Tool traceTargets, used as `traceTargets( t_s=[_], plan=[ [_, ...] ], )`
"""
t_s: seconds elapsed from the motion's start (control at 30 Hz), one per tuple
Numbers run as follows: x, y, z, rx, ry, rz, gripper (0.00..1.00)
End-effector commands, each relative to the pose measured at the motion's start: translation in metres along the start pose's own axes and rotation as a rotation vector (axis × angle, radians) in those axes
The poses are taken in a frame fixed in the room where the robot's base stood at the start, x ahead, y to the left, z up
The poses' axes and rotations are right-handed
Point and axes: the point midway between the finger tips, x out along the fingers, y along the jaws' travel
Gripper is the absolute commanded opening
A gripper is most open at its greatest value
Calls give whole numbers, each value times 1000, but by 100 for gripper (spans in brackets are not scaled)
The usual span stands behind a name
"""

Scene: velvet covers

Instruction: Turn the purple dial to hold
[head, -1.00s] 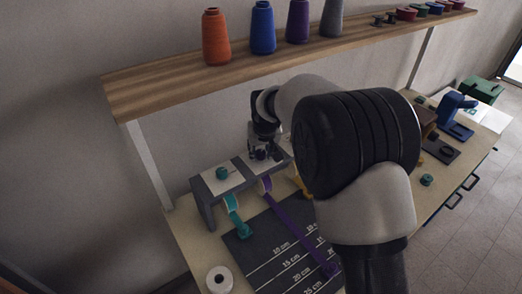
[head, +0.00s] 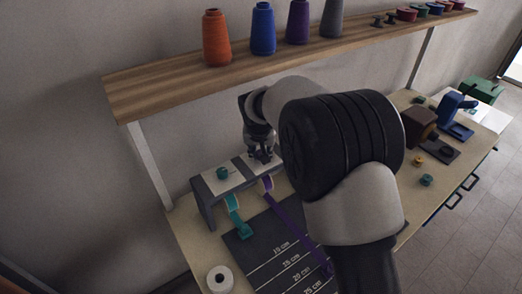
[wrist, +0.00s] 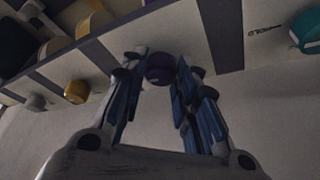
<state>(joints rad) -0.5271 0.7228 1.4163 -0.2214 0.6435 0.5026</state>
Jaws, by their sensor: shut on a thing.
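The purple dial (wrist: 160,69) is a short round knob on a pale panel. In the wrist view it sits between the two fingertips of my gripper (wrist: 160,78). The fingers are closed in on it from both sides. In the head view my gripper (head: 262,157) points down over the panel and mostly hides the dial. Markings around the purple dial cannot be read, so its setting cannot be told.
A teal dial (head: 222,173) stands on the neighbouring panel, and a yellow dial (wrist: 76,92) shows on the other side. Teal (head: 238,215) and purple ribbons run onto a dark measuring mat (head: 262,255). A wooden shelf (head: 160,85) with thread spools hangs above.

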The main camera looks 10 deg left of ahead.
Motion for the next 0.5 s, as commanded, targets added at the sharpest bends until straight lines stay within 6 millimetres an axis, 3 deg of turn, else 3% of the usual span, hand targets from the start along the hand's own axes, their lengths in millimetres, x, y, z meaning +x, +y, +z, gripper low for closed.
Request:
traceTargets(
  t_s=[0.27, 0.3, 0.5],
  plan=[
    [0, 0, 0, 7, -1, 1, 4],
    [0, 0, 0, 7, -1, 1, 29],
    [0, 0, 0, 6, 0, 1, 42]
  ],
)
